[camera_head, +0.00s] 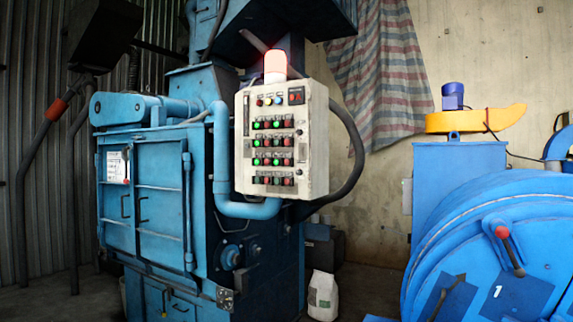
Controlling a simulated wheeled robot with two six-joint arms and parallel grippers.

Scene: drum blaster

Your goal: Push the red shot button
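A white control box (318,140) is mounted at the front of the blue blasting machine (165,215), near the middle of the view. Its face carries rows of small green buttons and red buttons (288,142), with labels too small to read. I cannot tell which red one is the shot button. A lit red lamp (275,66) stands on top of the box. Neither of my grippers is in view.
A blue pipe (222,160) runs beside the box's left side and under it; a dark hose (355,140) curves on its right. A large blue drum (480,240) with a red-knobbed lever (502,232) stands right. A white bag (323,295) is on the floor between the machines.

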